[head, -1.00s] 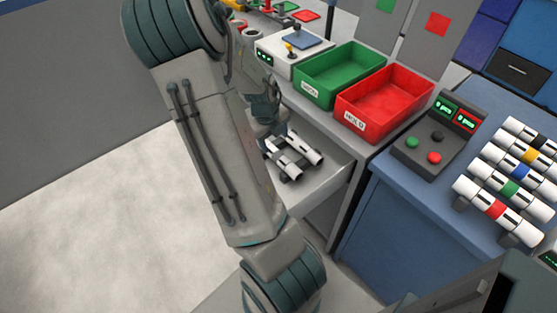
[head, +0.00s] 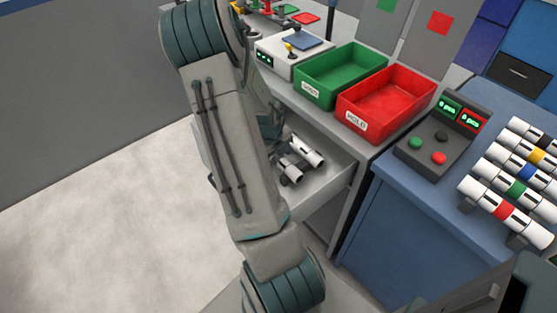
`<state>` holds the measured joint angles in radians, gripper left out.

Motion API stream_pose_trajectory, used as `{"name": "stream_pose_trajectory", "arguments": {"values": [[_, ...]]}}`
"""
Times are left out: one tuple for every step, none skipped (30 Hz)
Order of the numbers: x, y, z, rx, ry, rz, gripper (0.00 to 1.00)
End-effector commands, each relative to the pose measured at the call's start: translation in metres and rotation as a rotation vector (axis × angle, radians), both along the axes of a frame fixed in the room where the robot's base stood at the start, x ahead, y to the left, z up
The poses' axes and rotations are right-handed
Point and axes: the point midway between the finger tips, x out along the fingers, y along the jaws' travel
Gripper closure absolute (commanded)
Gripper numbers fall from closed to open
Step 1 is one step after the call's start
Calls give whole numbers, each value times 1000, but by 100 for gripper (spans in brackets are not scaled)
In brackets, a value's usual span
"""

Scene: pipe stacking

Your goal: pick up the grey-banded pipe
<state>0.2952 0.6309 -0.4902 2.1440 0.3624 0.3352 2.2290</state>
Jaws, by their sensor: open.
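Two white pipes with dark bands lie in the open drawer below the bins: one farther right (head: 307,150) and one nearer my arm (head: 290,168). Their bands are small here, and I cannot tell which is grey. My gripper (head: 270,127) is left of the pipes, mostly hidden behind my own arm. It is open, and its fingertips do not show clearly. No pipe is seen between them. Part of the nearer pipe's left end is close to my arm in the picture.
A green bin (head: 340,75) and a red bin (head: 385,100) stand above the drawer (head: 325,185). A button box (head: 440,140) is on the blue cabinet at right, with several colour-banded pipes (head: 510,205) on a rack. Open floor lies left.

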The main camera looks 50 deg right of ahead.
Motion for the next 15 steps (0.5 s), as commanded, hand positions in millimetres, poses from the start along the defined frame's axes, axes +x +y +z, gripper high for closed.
{"name": "stream_pose_trajectory", "arguments": {"values": [[0,0,0,0,0,0,44],[0,0,0,0,0,0,53],[0,0,0,0,0,0,64],[0,0,0,0,0,0,72],[0,0,0,0,0,0,81],[0,0,0,0,0,0,89],[0,0,0,0,0,0,89],[0,0,0,0,0,0,89],[0,0,0,0,0,0,89],[0,0,1,0,0,0,89],[0,0,1,0,0,0,89],[0,0,1,0,0,0,89],[0,0,1,0,0,0,89],[0,0,1,0,0,0,89],[0,0,3,-1,-1,0,89]]}}
